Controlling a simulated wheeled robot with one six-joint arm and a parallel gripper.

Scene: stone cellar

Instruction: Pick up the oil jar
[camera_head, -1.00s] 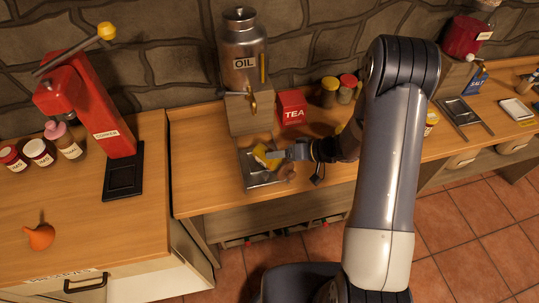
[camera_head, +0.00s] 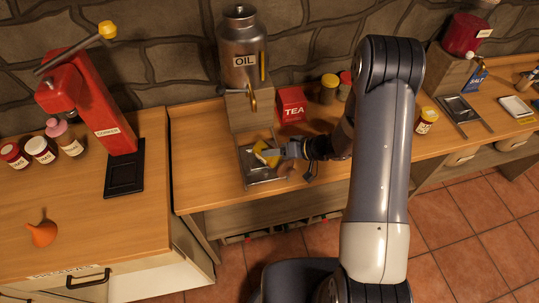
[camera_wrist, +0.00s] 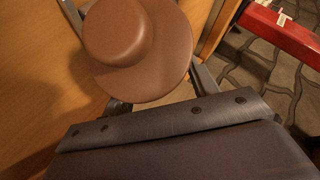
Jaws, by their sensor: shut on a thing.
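The oil jar (camera_head: 262,157) is a small thing with yellow on it, at the metal drip tray (camera_head: 262,178) below the tap of the OIL dispenser (camera_head: 243,62). My gripper (camera_head: 276,154) reaches it from the right and is shut on it. My jaws and arm hide part of the jar. In the wrist view a brown round body with a domed top (camera_wrist: 140,60) fills the space between my fingers, and I take it to be the jar. Whether it touches the tray or is raised cannot be told.
A red TEA box (camera_head: 291,104) stands just right of the dispenser. Lidded jars (camera_head: 329,88) stand behind my wrist. A red machine (camera_head: 88,105) stands on the left counter. A second tray (camera_head: 461,114) and a blue SALT box (camera_head: 480,78) are farther right.

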